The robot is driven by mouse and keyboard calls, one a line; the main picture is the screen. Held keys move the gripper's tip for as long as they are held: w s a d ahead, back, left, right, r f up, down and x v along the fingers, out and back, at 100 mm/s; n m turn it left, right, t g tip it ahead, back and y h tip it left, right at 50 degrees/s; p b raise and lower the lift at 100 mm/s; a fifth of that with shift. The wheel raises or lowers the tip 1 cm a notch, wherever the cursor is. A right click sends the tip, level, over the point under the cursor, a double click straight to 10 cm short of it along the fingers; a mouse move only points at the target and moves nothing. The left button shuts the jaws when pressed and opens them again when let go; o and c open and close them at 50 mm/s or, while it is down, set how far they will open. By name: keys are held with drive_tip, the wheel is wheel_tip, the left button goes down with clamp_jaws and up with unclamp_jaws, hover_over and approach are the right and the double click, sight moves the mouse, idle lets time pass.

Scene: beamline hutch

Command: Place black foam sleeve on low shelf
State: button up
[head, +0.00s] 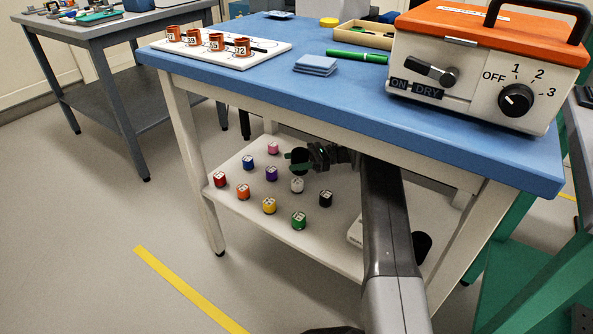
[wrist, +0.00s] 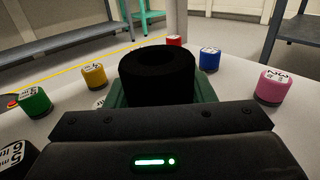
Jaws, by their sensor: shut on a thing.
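The black foam sleeve (wrist: 157,78) is a short, thick, upright ring in the wrist view, with its dark hole facing up. My gripper (wrist: 160,95) is shut on it, green fingers around its lower part. In the head view my gripper (head: 303,160) reaches under the blue tabletop, and the sleeve (head: 299,163) shows as a dark shape at its tip. The low shelf (head: 325,237) is the white board beneath the table; it also shows in the wrist view (wrist: 235,85). The sleeve is over the shelf; its base is hidden, so I cannot tell whether it touches.
Several small coloured labelled pots stand on the shelf, including a purple one (head: 271,173), a white one (head: 297,184) and a pink one (wrist: 271,85) near my gripper. The tabletop (head: 300,90) is close above my arm. Bare shelf shows toward the front edge.

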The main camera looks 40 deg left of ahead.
drive_tip(key=shift+f, duration=1.05)
drive_tip(key=shift+f, duration=0.2)
drive_tip(key=o, duration=0.7)
drive_tip(key=shift+r, duration=0.25)
drive_tip(key=p+v, duration=0.1)
drive_tip(key=v, duration=0.6)
drive_tip(key=shift+w+d+p, duration=0.15)
drive_tip(key=shift+w+p, duration=0.05)
drive_tip(key=shift+p, duration=0.2)
